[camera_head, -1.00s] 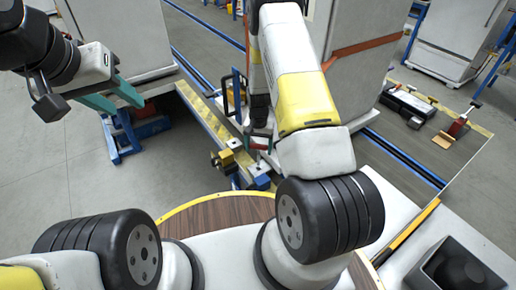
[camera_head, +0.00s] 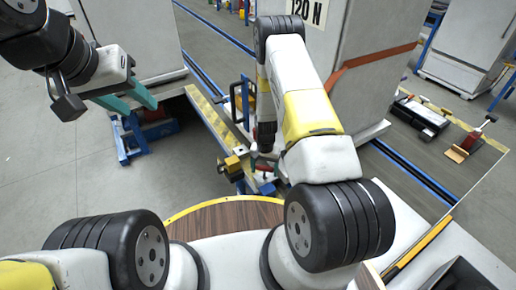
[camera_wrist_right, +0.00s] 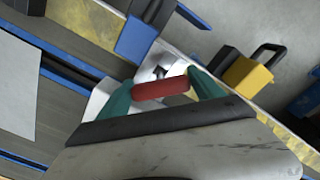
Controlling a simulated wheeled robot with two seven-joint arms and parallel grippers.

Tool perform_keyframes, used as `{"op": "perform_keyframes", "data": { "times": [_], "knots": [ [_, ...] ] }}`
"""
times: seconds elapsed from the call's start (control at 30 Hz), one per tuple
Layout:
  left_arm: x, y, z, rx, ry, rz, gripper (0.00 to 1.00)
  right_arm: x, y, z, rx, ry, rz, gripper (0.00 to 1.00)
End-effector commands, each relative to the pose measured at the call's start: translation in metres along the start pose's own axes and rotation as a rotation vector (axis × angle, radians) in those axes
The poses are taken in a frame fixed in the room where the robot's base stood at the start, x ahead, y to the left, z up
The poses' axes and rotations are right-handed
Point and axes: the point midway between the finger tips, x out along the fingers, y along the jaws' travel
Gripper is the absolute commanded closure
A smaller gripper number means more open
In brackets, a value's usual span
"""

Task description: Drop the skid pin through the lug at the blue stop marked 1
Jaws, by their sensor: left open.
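My right gripper (camera_wrist_right: 161,90) has its teal fingers at the two ends of a red bar handle (camera_wrist_right: 160,89), which I take to be the skid pin's; it also shows as a small red piece in the head view (camera_head: 262,169). A bright metal part lies just behind the handle in the wrist view; whether the pin's shank is in a lug cannot be told. A blue block (camera_wrist_right: 138,38) stands beyond it on the rail; no number is legible on it. In the head view a blue block (camera_head: 265,187) is just below the right gripper. My left gripper (camera_head: 130,98) is open and empty, far left.
A yellow block with a black handle (camera_wrist_right: 251,73) stands right of the pin handle. A large grey cabinet (camera_head: 365,75) with an orange strap is behind my right arm. A black case (camera_head: 420,115) and a red-handled tool (camera_head: 470,138) lie at right. Grey floor is clear at left.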

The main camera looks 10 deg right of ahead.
Motion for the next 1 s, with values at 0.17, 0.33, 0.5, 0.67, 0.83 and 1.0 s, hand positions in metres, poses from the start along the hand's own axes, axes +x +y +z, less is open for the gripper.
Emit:
{"op": "perform_keyframes", "data": {
  "times": [0.17,0.33,0.5,0.67,0.83,1.0],
  "knots": [
    [0.0,0.0,0.0,0.0,0.0,0.0,0.59,0.0,0.0,0.0,0.0,0.0,0.0,0.06],
    [0.0,0.0,0.0,0.0,0.0,0.0,0.59,-0.001,0.0,0.0,0.0,0.0,0.0,0.06],
    [0.0,0.0,0.0,0.0,0.0,0.0,0.59,-0.01,-0.001,-0.001,0.0,0.002,-0.001,0.06],
    [0.0,0.0,0.0,0.0,0.0,0.0,0.59,-0.04,-0.001,-0.001,-0.001,0.004,-0.002,0.06],
    [0.0,0.0,0.0,0.0,0.0,0.0,0.59,-0.077,-0.001,-0.001,0.0,0.004,-0.002,0.06],
    [0.0,0.0,0.0,0.0,0.0,0.0,0.59,-0.107,0.0,-0.001,0.0,0.003,-0.001,0.06]
  ]
}}
